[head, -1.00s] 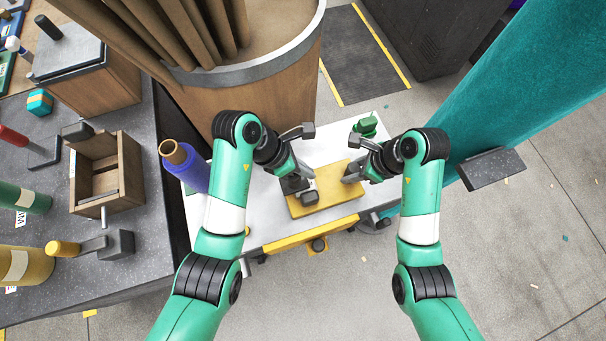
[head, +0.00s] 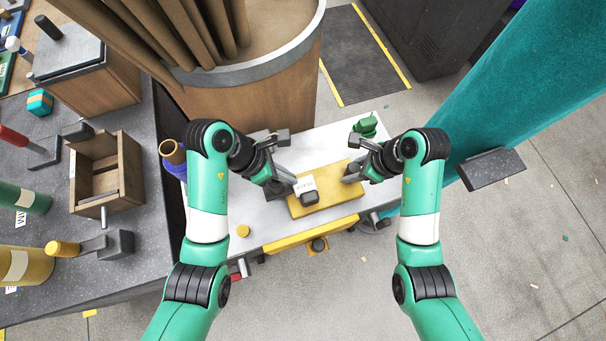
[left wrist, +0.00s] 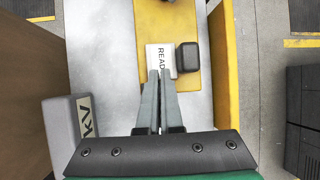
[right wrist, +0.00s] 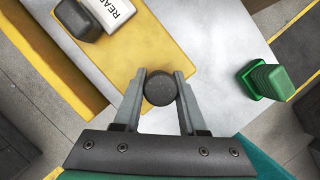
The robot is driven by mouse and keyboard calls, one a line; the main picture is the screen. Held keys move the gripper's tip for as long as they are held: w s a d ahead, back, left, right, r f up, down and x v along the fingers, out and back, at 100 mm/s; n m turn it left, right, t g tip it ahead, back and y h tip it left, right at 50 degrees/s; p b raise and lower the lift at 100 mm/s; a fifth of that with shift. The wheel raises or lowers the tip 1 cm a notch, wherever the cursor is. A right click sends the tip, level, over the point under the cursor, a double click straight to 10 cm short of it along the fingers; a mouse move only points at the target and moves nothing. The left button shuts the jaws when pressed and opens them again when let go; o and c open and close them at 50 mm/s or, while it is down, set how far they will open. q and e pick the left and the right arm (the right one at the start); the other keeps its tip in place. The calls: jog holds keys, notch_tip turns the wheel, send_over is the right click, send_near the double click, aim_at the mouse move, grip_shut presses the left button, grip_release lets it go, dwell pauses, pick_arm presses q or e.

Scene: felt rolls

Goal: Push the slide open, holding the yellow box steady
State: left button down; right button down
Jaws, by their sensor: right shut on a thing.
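The yellow box (head: 330,192) lies on the pale table. On its top are a small dark block (head: 310,199) and a white label reading "READ" (head: 304,185); both also show in the left wrist view, the block (left wrist: 188,57) beside the label (left wrist: 160,58). My left gripper (head: 291,186) is at the box's left end; its fingers (left wrist: 160,75) are together, with their tips at the label's near edge. Whether they touch it I cannot tell. My right gripper (head: 352,172) is shut around a dark round knob (right wrist: 159,88) at the box's right end.
A green object (head: 366,125) stands at the table's back right. A blue roll (head: 178,172) is partly behind my left arm. A large wooden drum (head: 268,100) rises behind the table. Bare table (head: 375,190) shows right of the box.

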jog(key=shift+f, duration=0.15)
pick_arm(q)
jog(key=shift+w+d+r, duration=0.1)
jog(key=shift+d+r, duration=0.15)
jog(key=shift+r, duration=0.65)
jog(key=shift+w+d+r, duration=0.1)
jog(key=shift+d+r, duration=0.15)
jog(key=shift+r, duration=0.6)
jog(key=shift+s, duration=0.1)
pick_arm(e)
grip_release()
pick_arm(q)
jog(key=shift+r, duration=0.15)
pick_arm(e)
jog(key=shift+r, duration=0.25)
pick_arm(q)
jog(key=shift+r+p, duration=2.15)
jog(key=shift+p, duration=0.15)
pick_arm(e)
jog(key=shift+r, duration=1.35)
